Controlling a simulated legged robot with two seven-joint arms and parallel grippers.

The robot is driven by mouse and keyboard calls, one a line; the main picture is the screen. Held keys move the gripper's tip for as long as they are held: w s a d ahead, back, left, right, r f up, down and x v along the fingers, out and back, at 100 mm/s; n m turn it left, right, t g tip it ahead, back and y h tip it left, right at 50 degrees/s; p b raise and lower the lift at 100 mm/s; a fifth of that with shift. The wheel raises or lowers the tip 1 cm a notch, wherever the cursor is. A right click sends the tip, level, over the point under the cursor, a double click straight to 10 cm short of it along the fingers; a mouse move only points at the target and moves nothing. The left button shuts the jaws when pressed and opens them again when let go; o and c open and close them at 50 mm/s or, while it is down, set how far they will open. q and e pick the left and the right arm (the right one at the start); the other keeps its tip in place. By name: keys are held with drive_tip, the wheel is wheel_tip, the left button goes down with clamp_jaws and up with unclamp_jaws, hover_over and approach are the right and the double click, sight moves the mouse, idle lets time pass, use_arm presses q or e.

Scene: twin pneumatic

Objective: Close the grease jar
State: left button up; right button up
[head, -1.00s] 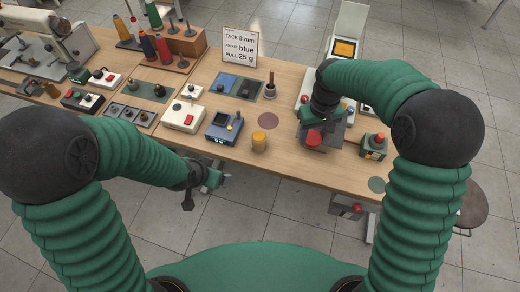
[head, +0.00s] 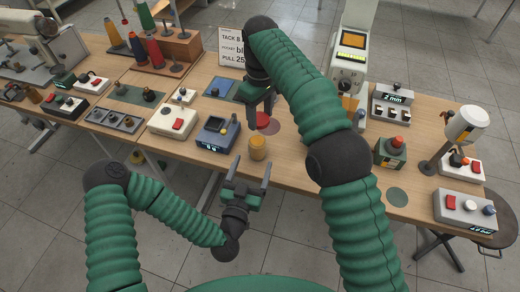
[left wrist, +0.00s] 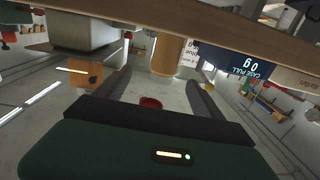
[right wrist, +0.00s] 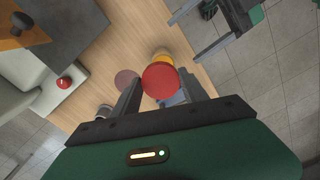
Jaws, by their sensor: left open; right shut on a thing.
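The grease jar (head: 257,149) is a small amber cylinder standing upright near the table's front edge. It shows in the left wrist view (left wrist: 167,58) ahead of the fingers. My right gripper (head: 262,112) is shut on the red lid (head: 263,121), held above and slightly behind the jar. In the right wrist view the lid (right wrist: 160,79) sits between the fingertips and partly covers the jar (right wrist: 161,55). My left gripper (head: 248,172) is open and empty just in front of the jar, its fingers pointing at it. The jar's mouth is hard to see.
A blue gauge box (head: 217,134) stands close to the jar's left. A maroon disc (head: 273,127) lies on the table behind it. A green box with a red button (head: 391,152) stands to the right. Bare wood lies between the jar and that box, partly behind my right arm.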

sight(259, 136)
use_arm(q)
drive_tip(key=w, duration=0.4)
drive_tip(key=shift+a, duration=0.35)
drive_tip(key=x, duration=0.3)
drive_tip(key=d+x, duration=0.1)
drive_tip(key=x, duration=0.3)
drive_tip(key=shift+d, duration=0.2)
drive_tip(key=shift+w+a, duration=0.15)
drive_tip(key=shift+w, duration=0.2)
drive_tip(key=shift+a, duration=0.2)
drive_tip(key=shift+d, duration=0.3)
drive_tip(key=c, duration=0.8)
drive_tip(key=shift+a, duration=0.15)
clamp_jaws()
